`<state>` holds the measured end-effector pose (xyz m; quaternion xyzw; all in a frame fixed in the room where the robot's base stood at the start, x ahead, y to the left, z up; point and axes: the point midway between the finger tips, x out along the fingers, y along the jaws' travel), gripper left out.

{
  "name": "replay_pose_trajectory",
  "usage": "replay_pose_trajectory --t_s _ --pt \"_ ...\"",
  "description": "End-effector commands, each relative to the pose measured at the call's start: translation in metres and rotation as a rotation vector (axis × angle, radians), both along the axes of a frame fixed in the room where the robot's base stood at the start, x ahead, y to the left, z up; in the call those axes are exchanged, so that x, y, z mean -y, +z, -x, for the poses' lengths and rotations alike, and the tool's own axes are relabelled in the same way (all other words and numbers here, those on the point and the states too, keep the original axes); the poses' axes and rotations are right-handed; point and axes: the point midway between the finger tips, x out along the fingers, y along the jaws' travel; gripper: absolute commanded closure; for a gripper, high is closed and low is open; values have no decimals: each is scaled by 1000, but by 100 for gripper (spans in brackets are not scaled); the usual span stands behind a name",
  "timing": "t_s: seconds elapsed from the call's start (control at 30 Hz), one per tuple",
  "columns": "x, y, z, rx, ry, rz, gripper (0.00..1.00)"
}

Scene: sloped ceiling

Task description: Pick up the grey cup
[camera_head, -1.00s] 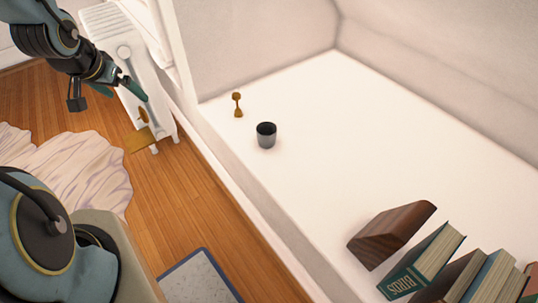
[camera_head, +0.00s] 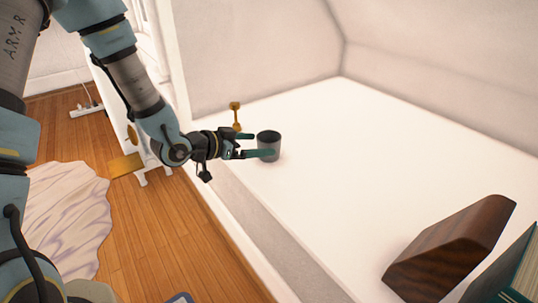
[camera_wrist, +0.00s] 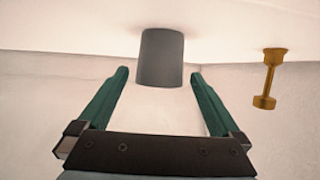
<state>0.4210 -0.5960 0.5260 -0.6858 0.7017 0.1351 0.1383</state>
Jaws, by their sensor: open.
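The grey cup (camera_head: 268,146) stands upright on the white ledge, dark inside, in the head view. It also shows in the wrist view (camera_wrist: 161,58), where the picture is upside down and the cup appears centred between the two green fingers. My gripper (camera_head: 250,145) is open, level and low over the ledge, reaching in from the left. In the head view its fingertips are at the cup's left side, one finger overlapping the cup's front. In the wrist view, the cup sits around the fingertips' level; I cannot tell whether either finger touches it.
A small gold dumbbell-shaped ornament (camera_head: 236,115) stands close behind the gripper; it also shows in the wrist view (camera_wrist: 268,78). A dark wooden block (camera_head: 450,250) and a green book (camera_head: 508,272) lie at the right front. The ledge right of the cup is clear.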

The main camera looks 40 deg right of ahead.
Motion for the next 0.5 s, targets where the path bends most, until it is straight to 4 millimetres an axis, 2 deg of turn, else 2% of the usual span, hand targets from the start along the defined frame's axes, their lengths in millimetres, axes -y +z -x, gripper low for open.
replay_pose_trajectory --t_s 0.1,0.37,0.5 --pt "16 -9 0 0 0 -2 0" --pt "35 -15 0 2 1 -2 0" --pt "56 -22 2 0 1 -1 0"
